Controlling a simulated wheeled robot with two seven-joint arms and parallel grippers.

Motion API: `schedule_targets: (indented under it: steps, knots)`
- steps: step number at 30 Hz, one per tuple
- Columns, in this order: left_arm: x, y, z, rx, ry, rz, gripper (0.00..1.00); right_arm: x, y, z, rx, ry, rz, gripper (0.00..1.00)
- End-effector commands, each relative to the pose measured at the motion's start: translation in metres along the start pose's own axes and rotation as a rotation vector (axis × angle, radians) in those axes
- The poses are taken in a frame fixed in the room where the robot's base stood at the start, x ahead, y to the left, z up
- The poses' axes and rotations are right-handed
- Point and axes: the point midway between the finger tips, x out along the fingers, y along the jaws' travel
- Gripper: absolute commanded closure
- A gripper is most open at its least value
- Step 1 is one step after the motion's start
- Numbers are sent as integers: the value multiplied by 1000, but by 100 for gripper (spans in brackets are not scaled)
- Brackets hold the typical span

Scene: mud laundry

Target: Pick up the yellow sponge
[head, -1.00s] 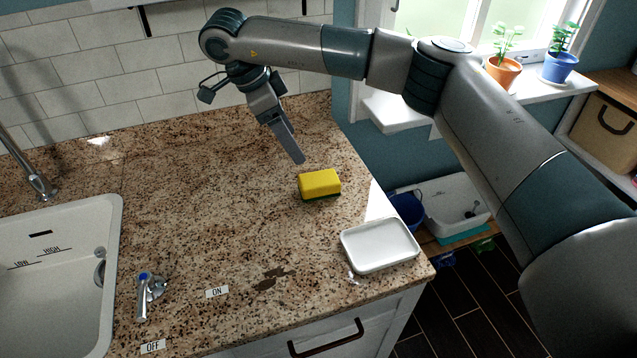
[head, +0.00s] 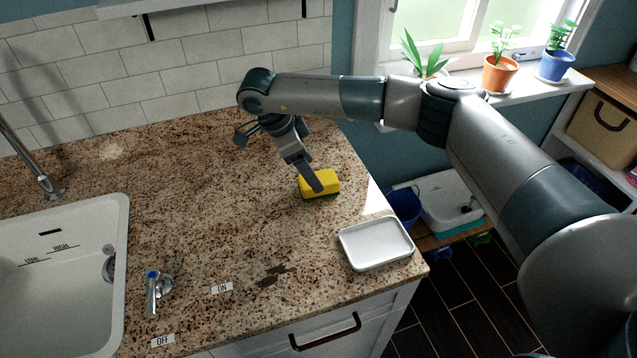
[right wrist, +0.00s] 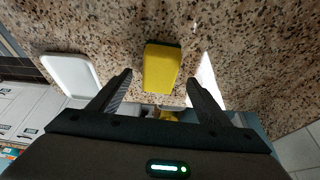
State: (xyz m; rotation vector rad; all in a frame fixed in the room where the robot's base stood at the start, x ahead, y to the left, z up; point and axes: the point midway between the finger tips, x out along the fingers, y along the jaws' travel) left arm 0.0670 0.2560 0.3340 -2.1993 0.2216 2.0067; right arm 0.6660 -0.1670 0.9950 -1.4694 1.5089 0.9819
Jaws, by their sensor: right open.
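The yellow sponge (head: 326,182) with a dark green underside lies on the speckled granite counter, behind the white tray. My right gripper (head: 317,188) is over the sponge in the head view and covers part of it. In the right wrist view the sponge (right wrist: 161,68) lies ahead of the two fingers, in line with the gap between them. My right gripper (right wrist: 160,88) is open with nothing between its fingertips. My left gripper is not in view.
A shallow white tray (head: 345,249) sits near the counter's right front corner. A white sink (head: 108,335) and a blue-tipped tap handle (head: 153,290) are at the left. The counter (head: 210,190) left of the sponge is clear. Potted plants stand on the windowsill.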

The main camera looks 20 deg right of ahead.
Motion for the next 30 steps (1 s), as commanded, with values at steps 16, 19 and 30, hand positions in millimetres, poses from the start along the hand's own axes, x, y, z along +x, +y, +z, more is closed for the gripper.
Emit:
schedule_targets:
  steps: [16,19,30]
  knots:
    - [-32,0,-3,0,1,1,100,36,1,-6,1,0,2,30]
    - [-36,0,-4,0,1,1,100,46,1,-6,0,0,3,30]
    - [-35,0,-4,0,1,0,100,52,0,-5,0,0,-1,30]
